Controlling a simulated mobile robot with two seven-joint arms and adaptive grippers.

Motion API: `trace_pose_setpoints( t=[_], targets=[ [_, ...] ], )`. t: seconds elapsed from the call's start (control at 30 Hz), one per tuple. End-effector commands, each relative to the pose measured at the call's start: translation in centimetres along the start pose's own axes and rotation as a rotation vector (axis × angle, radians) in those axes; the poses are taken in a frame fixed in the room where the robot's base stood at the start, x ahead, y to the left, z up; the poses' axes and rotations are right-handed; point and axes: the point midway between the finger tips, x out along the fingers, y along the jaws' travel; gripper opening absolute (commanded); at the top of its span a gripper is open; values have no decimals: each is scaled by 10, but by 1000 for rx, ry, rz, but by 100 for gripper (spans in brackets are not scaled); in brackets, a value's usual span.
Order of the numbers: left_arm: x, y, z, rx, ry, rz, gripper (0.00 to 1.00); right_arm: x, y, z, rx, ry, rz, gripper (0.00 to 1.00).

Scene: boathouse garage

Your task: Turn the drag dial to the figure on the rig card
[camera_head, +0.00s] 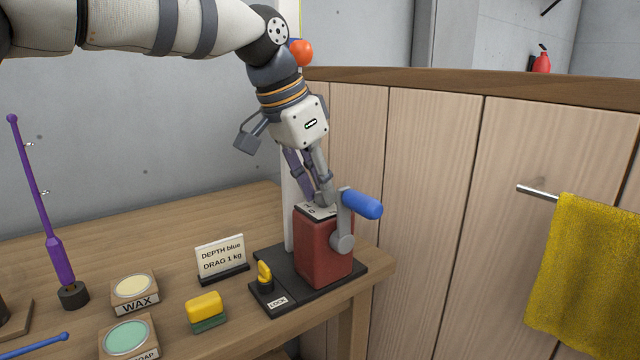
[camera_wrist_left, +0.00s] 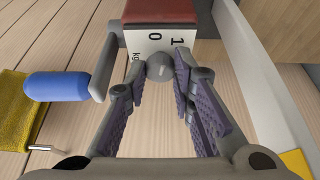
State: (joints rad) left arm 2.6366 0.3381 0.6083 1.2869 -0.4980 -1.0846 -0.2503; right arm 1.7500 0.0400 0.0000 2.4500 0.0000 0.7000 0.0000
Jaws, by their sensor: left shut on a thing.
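The rig card (camera_head: 221,259) stands on the bench and reads "DEPTH blue, DRAG 1 kg". The red reel box (camera_head: 323,249) stands on a black base to its right. In the left wrist view a white scale plate (camera_wrist_left: 148,38) on the box shows 0, 1 and "kg". The grey drag dial (camera_wrist_left: 159,66) is a round knob at the plate's edge, between my left fingertips. My left gripper (camera_head: 322,198) comes down from above and is shut on this dial; it also shows in the left wrist view (camera_wrist_left: 160,82). Where the dial points cannot be told. My right gripper is out of view.
A crank with a blue handle (camera_head: 362,205) sticks out close to my left fingers. A yellow lock lever (camera_head: 264,272) stands on the base. A sponge (camera_head: 205,309), wax tin (camera_head: 133,288) and purple rod (camera_head: 50,220) stand left. A wooden wall (camera_head: 430,200) rises right.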

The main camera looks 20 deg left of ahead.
Motion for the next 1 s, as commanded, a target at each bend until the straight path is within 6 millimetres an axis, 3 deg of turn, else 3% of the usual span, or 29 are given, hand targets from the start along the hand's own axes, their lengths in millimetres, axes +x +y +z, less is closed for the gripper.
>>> trace_pose_setpoints(
  t=[0.5,1.0],
  targets=[
    [3,-4,0,342,-2,145,0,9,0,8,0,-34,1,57],
    [1,-4,0,443,-2,184,0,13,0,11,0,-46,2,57]
  ],
)
